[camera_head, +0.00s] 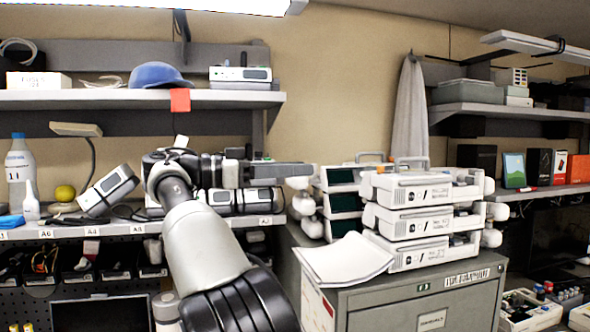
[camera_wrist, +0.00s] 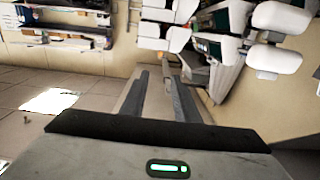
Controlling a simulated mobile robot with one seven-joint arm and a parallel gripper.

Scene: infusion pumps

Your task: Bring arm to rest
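My arm rises from the bottom of the head view and bends at the wrist. My gripper (camera_head: 308,171) points right, level, in front of the left workbench and just left of the pump stacks. In the wrist view the two fingers of my gripper (camera_wrist: 158,85) stand apart with nothing between them. White infusion pumps (camera_head: 412,222) are stacked on the grey cabinet (camera_head: 425,301). A second stack with dark screens (camera_head: 342,203) stands behind and left of them. Whether the fingertips clear that stack in depth I cannot tell.
A tilted pump (camera_head: 108,188) stands on the left workbench, and another pump (camera_head: 257,201) lies behind my arm. Paper sheets (camera_head: 343,259) overhang the cabinet's left front. An upper shelf (camera_head: 140,99) holds a blue cap (camera_head: 160,75). Open floor (camera_wrist: 45,105) shows in the wrist view.

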